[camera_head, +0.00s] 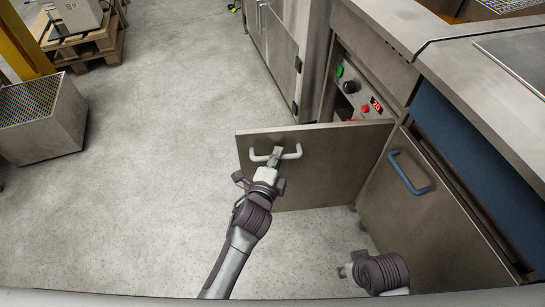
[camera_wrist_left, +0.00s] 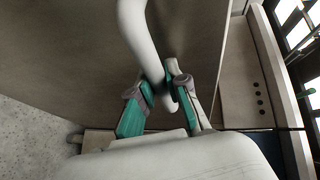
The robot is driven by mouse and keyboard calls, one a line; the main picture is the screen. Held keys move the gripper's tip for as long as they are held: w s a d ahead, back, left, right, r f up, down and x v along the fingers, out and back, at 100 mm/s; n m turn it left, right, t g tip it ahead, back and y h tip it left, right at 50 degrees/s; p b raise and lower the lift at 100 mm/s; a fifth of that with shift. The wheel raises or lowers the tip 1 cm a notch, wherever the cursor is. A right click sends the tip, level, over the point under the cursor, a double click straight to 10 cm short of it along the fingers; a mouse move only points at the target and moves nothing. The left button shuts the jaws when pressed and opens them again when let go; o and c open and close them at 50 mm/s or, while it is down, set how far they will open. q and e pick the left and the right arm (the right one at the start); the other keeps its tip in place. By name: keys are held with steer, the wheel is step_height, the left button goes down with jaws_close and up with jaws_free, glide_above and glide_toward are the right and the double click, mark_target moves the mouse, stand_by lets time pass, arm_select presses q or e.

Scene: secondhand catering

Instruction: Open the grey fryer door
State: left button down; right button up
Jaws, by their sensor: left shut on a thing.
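The grey fryer door (camera_head: 325,158) stands swung out from the fryer front, well open, with floor showing below it. Its pale handle (camera_head: 291,155) is on the outer face, near the door's free edge. My left gripper (camera_head: 276,154) is shut on this handle. In the left wrist view the fingers (camera_wrist_left: 160,97) close around the curved pale handle (camera_wrist_left: 138,38), with the grey door panel (camera_wrist_left: 75,60) behind. My right gripper (camera_head: 343,271) is low in the head view, apart from the doors; its fingers are too small to judge.
A second grey door (camera_head: 425,235) with a blue handle (camera_head: 408,173) is closed, right of the open door. A control panel (camera_head: 357,90) with a red display sits above. A metal cabinet (camera_head: 285,40) stands behind. Open floor (camera_head: 150,190) lies left; a grated bin (camera_head: 42,120) stands beyond.

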stand_by(0.3)
arm_select(q)
steer(key=c, duration=1.3)
jaws_free()
steer(key=shift+o, duration=0.8)
steer(key=v, duration=1.2)
